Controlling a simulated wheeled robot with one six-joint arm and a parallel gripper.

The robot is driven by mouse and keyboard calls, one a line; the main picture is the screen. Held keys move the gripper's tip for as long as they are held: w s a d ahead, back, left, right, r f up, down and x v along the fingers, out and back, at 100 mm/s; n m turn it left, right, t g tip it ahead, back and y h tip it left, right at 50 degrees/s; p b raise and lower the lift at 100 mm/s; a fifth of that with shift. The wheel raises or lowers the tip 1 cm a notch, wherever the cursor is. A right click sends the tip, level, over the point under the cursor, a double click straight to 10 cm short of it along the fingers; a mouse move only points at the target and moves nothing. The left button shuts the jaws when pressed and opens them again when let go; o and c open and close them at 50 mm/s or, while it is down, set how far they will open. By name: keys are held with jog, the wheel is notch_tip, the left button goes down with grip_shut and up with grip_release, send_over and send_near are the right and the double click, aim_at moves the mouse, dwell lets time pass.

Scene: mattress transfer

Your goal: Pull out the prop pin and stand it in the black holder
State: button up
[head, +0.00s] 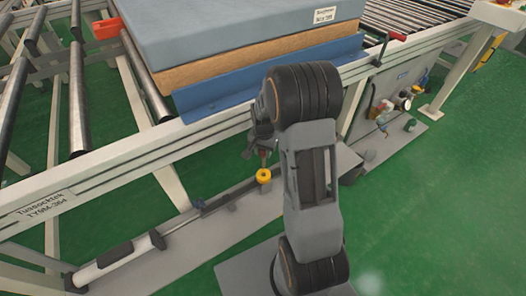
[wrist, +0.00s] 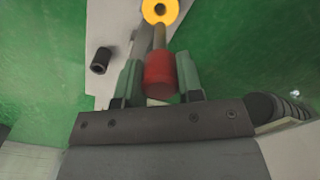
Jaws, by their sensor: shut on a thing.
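The prop pin has a red grip (wrist: 160,74) and a brownish shaft. My gripper (wrist: 162,82) is shut on the red grip, one finger on each side. In the wrist view the shaft points toward a yellow collar (wrist: 160,11) with a dark hole; I cannot tell whether its tip is inside. In the head view my gripper (head: 264,147) is just above the yellow collar (head: 263,176), partly hidden by my arm. The black holder (wrist: 101,61) is a short dark open cylinder on the grey plate, left of the pin in the wrist view.
A grey mattress (head: 225,35) lies on a tan layer and a blue tray (head: 235,100) on the conveyor frame. A white-and-grey cylinder with a rod (head: 118,256) runs along the grey base plate below. Gauges and valves (head: 395,105) stand at right. Green floor is open at lower right.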

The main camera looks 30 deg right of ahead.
jog(key=shift+r+p, duration=1.75)
jog(key=shift+r, duration=0.55)
